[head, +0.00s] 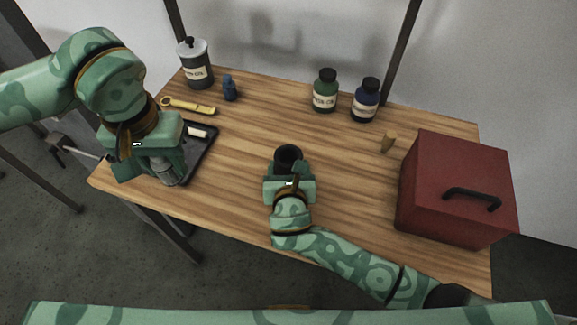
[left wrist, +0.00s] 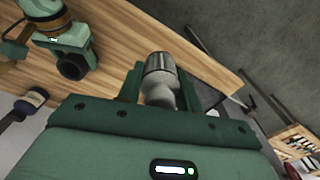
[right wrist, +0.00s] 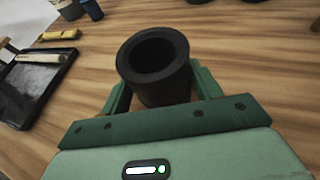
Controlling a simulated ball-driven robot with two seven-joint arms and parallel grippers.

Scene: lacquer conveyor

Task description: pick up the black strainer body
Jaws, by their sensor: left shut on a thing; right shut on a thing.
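The black strainer body (head: 288,156) is a dark, hollow cylinder with its open end up, near the middle of the table. My right gripper (head: 289,182) is shut on it. In the right wrist view the strainer body (right wrist: 153,62) stands between the two fingers, its round opening showing; its lower part is hidden, and I cannot tell if it touches the table. My left gripper (head: 165,160) is shut on a silver-and-grey rounded part (left wrist: 160,70), at the table's left edge by the black tray (head: 205,145).
A red toolbox (head: 440,185) stands at the right. A green bottle (head: 324,92), a blue bottle (head: 365,102) and a small tan piece (head: 388,142) are behind.

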